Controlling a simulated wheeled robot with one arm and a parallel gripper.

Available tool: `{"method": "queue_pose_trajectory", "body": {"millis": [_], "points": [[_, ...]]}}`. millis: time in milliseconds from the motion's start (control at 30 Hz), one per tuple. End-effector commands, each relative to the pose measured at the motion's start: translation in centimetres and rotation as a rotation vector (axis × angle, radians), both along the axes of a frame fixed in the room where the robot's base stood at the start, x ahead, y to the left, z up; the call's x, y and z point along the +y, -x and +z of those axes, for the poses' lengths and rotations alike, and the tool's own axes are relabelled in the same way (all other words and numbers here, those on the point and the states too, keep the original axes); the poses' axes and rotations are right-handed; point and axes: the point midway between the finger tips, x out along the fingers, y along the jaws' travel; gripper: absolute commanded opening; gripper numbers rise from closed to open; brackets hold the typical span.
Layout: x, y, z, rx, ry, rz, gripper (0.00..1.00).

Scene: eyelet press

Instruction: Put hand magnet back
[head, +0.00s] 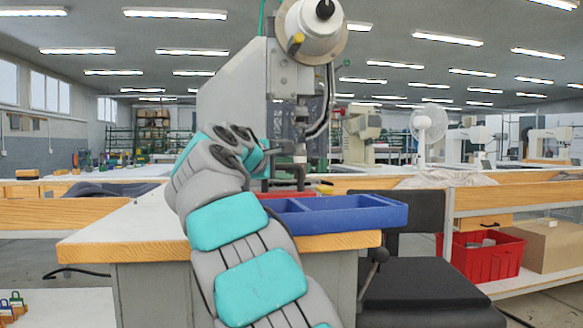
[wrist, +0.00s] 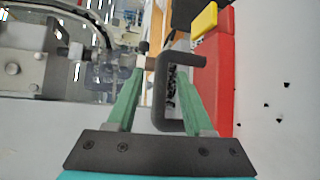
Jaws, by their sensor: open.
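A black C-shaped handle (wrist: 161,95), which looks like that of the hand magnet, stands between the fingers of my gripper (wrist: 160,72) in the wrist view. My gripper is open; its green fingers lie on either side of the handle's long bar, with a gap visible. The right finger appears to pass into the handle's loop. The handle's ends point towards a red block (wrist: 220,85); whether it is joined to it cannot be told. In the head view the red block (head: 287,193) is on the bench behind the blue tray, and my arm hides most of my gripper.
The press (head: 238,95) rises close behind my gripper. A blue divided tray (head: 345,220) sits at the bench's right edge. A yellow piece (wrist: 204,20) lies against the red block. A black chair (head: 415,285) stands right of the bench. The bench top (head: 125,228) at left is clear.

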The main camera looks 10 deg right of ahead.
Motion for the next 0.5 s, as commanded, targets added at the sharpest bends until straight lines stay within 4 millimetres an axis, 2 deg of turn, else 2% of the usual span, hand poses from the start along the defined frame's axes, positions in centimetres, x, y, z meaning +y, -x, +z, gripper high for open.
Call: {"method": "queue_pose_trajectory", "body": {"millis": [100,300,500], "points": [[1.4,1.9,0.8,-0.005,0.001,0.0,0.52],[3.5,4.4,1.3,-0.003,0.003,0.0,0.52],[4.6,5.7,1.5,-0.004,0.0,0.001,0.52]]}}
